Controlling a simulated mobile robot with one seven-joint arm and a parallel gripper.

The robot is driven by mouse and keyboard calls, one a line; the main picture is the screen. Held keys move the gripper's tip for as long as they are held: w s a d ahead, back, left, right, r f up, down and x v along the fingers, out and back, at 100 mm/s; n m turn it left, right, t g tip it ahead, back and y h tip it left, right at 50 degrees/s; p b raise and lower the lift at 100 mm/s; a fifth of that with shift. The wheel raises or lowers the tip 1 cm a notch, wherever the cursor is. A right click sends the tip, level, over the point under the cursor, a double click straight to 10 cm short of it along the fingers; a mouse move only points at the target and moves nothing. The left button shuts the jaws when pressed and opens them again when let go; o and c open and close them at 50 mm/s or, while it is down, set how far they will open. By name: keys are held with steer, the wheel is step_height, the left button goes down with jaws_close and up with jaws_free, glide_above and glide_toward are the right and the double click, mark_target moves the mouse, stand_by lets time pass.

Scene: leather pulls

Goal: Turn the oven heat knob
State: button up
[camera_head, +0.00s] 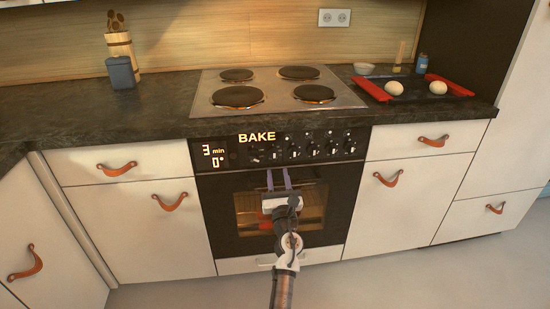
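The oven (222,211) is built in below the hob, with a black control panel carrying a row of several small knobs (313,150). I cannot tell from the frame which one is the heat knob. The lit display (213,156) reads "3 min" and "0°", and "BAKE" glows at the panel's top left. My gripper (278,172) is in front of the oven, pointing up toward the panel. Its two fingers are apart, with their tips just below the knob row in the picture. I see nothing held between them. Contact with a knob cannot be made out.
The hob (277,83) has several dark plates. A red-handled tray (410,94) with two pale round items is on the counter at right. A grey container (121,73) and utensil holder (121,45) stand at left. White drawers with leather pulls flank the oven. The floor (440,281) is clear.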

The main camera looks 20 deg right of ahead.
mark_target(274, 155)
steer(key=x, duration=0.7)
steer(key=shift+c, duration=0.3)
jaws_close()
